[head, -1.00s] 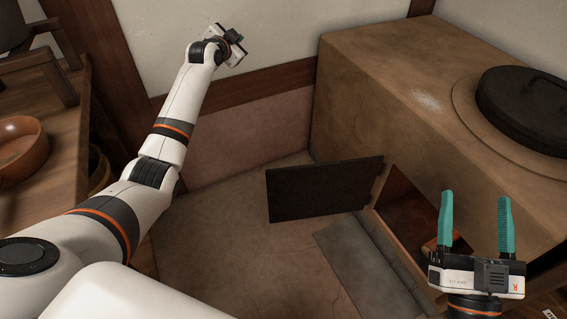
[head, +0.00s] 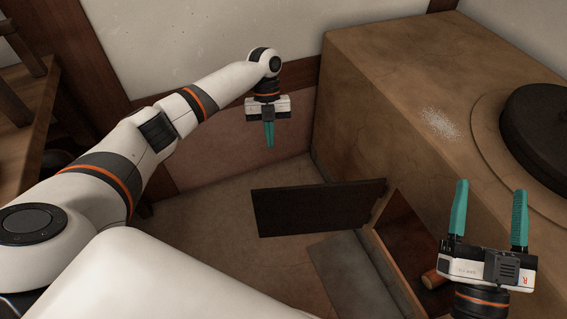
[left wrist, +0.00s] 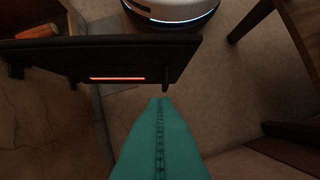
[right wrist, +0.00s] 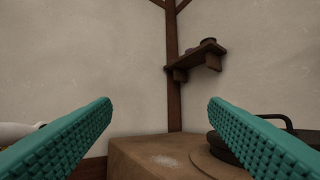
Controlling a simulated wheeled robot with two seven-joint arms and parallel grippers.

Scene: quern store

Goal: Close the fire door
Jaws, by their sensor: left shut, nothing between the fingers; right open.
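The fire door (head: 318,208) is a dark flat panel standing open at the mouth of the clay stove (head: 400,110), hinged at its right edge. In the left wrist view the door (left wrist: 110,52) shows from above, with an orange glowing slit. My left gripper (head: 269,146) is shut and empty, pointing down behind the door in the head view. In the left wrist view its teal fingertips (left wrist: 160,102) are close to the door's free end, apparently not touching it. My right gripper (head: 488,186) is open and empty, in front of the stove's right part.
A black lid (head: 540,125) sits on the stove top. The firebox opening (head: 405,235) holds a piece of wood (head: 432,279). A grey slab (head: 350,270) lies on the floor before it. A wooden table (head: 25,130) stands at left. Floor left of the door is clear.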

